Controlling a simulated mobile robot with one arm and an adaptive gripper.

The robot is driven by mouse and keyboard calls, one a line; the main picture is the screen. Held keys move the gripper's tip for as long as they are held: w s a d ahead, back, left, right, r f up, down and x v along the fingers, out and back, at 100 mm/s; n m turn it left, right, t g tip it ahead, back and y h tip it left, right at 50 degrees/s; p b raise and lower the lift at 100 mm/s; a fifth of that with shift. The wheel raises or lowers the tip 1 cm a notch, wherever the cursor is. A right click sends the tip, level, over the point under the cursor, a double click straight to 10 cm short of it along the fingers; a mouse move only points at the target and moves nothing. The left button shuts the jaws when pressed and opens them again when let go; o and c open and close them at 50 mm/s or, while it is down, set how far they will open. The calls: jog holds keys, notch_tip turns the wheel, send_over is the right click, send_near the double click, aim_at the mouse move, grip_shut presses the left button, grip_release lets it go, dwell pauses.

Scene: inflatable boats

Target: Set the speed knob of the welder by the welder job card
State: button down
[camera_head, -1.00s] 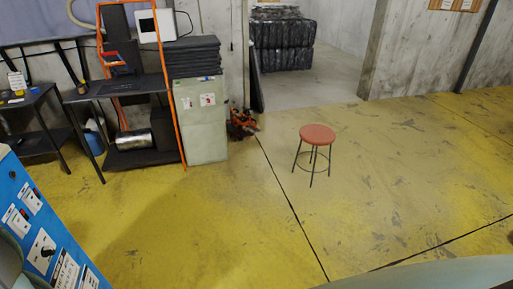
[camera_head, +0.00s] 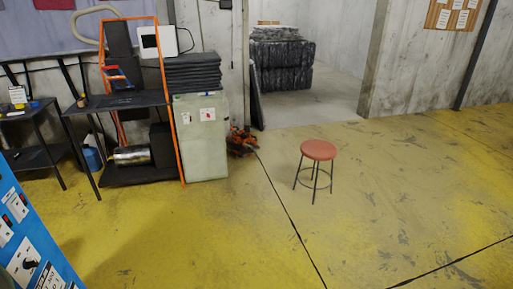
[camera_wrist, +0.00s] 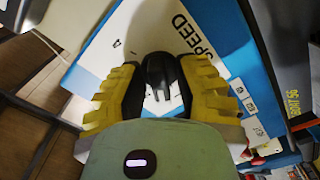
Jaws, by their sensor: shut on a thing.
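In the wrist view the black speed knob (camera_wrist: 158,68) sits on a white plate (camera_wrist: 118,35) marked "SPEED" on the blue welder panel (camera_wrist: 228,30). My gripper (camera_wrist: 161,82) has its two yellow fingers shut on this knob, one on each side. The knob's pointer faces toward my palm, with small tick marks beside it; the scale values are too hidden or small to read. In the head view the welder's blue face (camera_head: 40,235) stands at the lower left edge. I cannot identify the welder job card for certain.
A red round stool (camera_head: 318,150) stands on the open yellow floor. Black work tables (camera_head: 120,100) and a pale cabinet (camera_head: 203,150) with a dark stack on top line the wall. A board (camera_head: 437,17) with papers hangs at the upper right; its text is unreadable.

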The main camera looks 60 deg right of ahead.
jog(key=shift+f+n+b, duration=0.2)
jog(key=shift+n+b, duration=0.35)
jog(key=shift+n, duration=1.15)
jog(key=c, duration=1)
grip_release()
jog(key=shift+a+r, duration=0.1)
jog(key=shift+a, duration=0.05)
jog(key=shift+o, duration=0.2)
jog(key=shift+s+d+r, duration=0.1)
jog(key=shift+s+d, duration=0.15)
jog(key=shift+d, duration=0.15)
jog(key=v, duration=0.6)
jog(key=shift+s+d, duration=0.2)
jog(key=shift+d, duration=0.05)
